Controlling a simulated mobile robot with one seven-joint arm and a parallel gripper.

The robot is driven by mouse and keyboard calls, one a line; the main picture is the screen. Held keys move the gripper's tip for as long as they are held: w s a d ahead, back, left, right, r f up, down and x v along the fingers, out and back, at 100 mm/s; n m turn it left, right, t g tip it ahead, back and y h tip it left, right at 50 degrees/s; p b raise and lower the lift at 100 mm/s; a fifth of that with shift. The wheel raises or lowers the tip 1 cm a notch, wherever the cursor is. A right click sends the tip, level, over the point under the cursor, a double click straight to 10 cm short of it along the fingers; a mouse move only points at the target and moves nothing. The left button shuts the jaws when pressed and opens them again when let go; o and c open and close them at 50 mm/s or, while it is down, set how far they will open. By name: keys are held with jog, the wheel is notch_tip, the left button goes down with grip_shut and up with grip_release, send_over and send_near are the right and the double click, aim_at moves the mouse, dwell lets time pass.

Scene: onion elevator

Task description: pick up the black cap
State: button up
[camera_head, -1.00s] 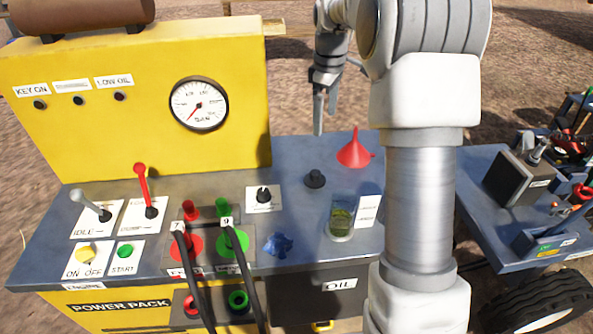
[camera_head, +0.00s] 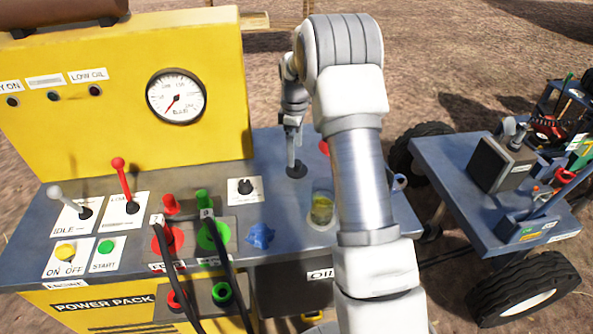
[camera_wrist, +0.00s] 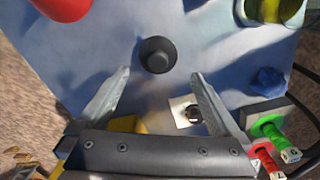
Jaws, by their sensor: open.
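The black cap (camera_head: 296,171) is a small round black piece with a raised middle, on the grey-blue bench top (camera_head: 275,200). In the wrist view the cap (camera_wrist: 157,55) shows whole, just beyond the fingertips and about midway across the gap between them. My gripper (camera_head: 292,163) points down at the cap in the head view; its fingers overlap the cap there, so contact is unclear. In the wrist view my gripper (camera_wrist: 160,76) is open with nothing between its fingers.
A red funnel (camera_head: 324,147) is mostly behind my arm. A glass jar of greenish liquid (camera_head: 321,210), a blue knob-like piece (camera_head: 260,235) and a black knob on a white label (camera_head: 245,187) stand nearby. The yellow panel (camera_head: 110,130) rises at the left.

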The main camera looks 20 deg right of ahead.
aim_at(297, 162)
jog(key=shift+d+f, duration=0.15)
jog(key=shift+f, duration=1.4)
jog(key=shift+d+f, duration=0.1)
jog(key=shift+f, duration=1.45)
jog(key=shift+c, duration=0.2)
jog(key=c, duration=1.1)
jog(key=shift+r, duration=0.15)
